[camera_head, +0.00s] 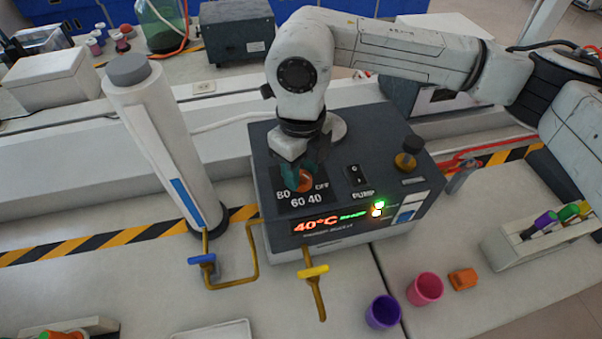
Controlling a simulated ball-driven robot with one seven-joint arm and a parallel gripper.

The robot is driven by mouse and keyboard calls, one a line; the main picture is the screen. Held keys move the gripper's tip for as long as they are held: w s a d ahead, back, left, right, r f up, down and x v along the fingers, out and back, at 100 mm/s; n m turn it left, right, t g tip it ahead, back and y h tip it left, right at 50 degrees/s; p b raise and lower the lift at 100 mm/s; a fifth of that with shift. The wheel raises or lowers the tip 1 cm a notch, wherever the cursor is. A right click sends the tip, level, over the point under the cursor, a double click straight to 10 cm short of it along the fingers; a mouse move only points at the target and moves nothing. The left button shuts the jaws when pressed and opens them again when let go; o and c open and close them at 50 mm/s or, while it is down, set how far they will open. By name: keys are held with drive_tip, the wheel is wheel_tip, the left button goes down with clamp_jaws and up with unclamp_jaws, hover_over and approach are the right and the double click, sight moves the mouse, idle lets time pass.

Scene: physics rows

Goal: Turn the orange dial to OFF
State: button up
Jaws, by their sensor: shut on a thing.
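The orange dial (304,182) sits on the dark top panel of a grey instrument box (262,167), with 80, 60, 40 and OFF printed around it. My gripper (303,178) points down over the dial and is shut on it, its dark fingers on either side. The fingers hide part of the dial, so I cannot tell exactly where its pointer is. The red display (316,226) on the front reads 40°C. A green light (379,204) glows to its right.
A black pump switch (356,176) and a brass-and-black knob (406,158) are right of the dial. A tall white cylinder (160,140) stands to the left. Yellow (313,272) and blue (201,259) valve handles are in front. Purple (383,312) and pink (425,289) cups stand front right.

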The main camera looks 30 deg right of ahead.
sight(301, 172)
drive_tip(key=n+b, duration=0.1)
drive_tip(key=b, duration=0.1)
drive_tip(key=n+b, duration=0.2)
drive_tip(key=shift+f, duration=0.3)
drive_tip(key=shift+r+n+b, duration=0.15)
drive_tip(key=shift+n+b, duration=0.8)
drive_tip(key=shift+n, duration=0.05)
drive_tip(key=shift+r+n+b, duration=0.15)
drive_tip(key=shift+n+b, duration=0.75)
drive_tip(key=shift+n, duration=0.1)
drive_tip(key=o, duration=1.1)
drive_tip(key=shift+c, duration=0.2)
drive_tip(key=shift+r, duration=0.15)
wheel_tip(301, 172, up, 11)
drive_tip(key=b, duration=0.1)
drive_tip(key=shift+f, duration=0.2)
